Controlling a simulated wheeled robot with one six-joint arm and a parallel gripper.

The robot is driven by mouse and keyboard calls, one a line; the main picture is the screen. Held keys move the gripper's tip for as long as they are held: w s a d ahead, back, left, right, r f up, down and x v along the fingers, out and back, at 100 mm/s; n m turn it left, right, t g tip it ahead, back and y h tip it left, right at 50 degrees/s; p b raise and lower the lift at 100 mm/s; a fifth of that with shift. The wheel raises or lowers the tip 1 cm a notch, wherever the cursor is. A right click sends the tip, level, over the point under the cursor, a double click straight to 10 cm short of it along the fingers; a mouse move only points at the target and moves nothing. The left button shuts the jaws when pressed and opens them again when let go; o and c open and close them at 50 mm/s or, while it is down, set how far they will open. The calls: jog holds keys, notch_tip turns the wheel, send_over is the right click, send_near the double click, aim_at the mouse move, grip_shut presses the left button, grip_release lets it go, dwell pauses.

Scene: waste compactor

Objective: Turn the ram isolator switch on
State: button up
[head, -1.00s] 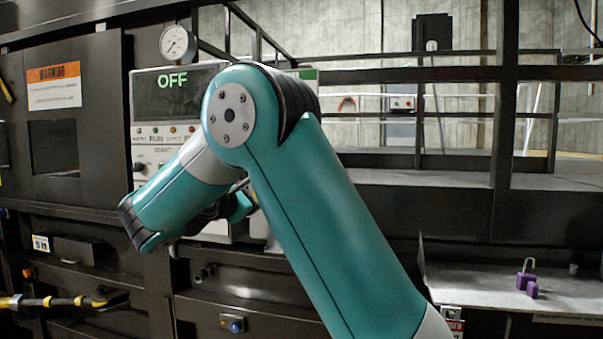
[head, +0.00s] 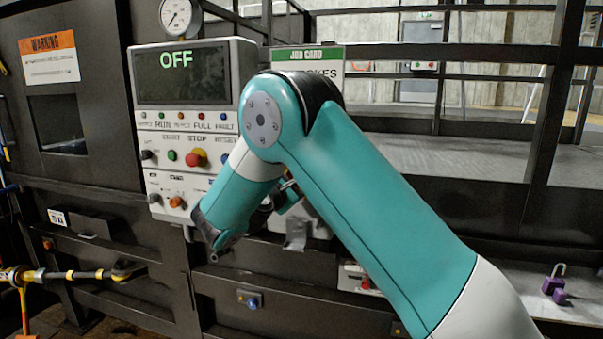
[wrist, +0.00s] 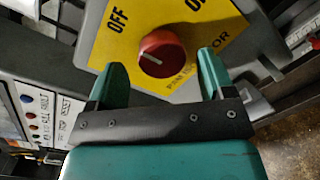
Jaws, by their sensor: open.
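The ram isolator switch is a red round knob (wrist: 162,54) with a white pointer line, on a yellow plate (wrist: 205,22) lettered OFF in the wrist view. The plate's lower lettering is partly readable and ends in "OR". My gripper (wrist: 163,75) is open, with its two teal fingers on either side of the knob's near edge; I cannot tell whether they touch it. In the head view my arm hides the isolator and most of my gripper. The control panel's display (head: 180,75) reads OFF in green.
The control panel (head: 187,120) has a red mushroom button (head: 195,157) and several small knobs. A job card (head: 308,58) stands behind my arm. Purple padlocks (head: 554,284) lie on a shelf at the right. A yellow-and-black bar (head: 70,274) juts out at the lower left.

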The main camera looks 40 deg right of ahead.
jog(key=shift+w+d, duration=0.3)
jog(key=shift+d, duration=0.25)
jog(key=shift+d, duration=0.15)
jog(key=c, duration=0.9)
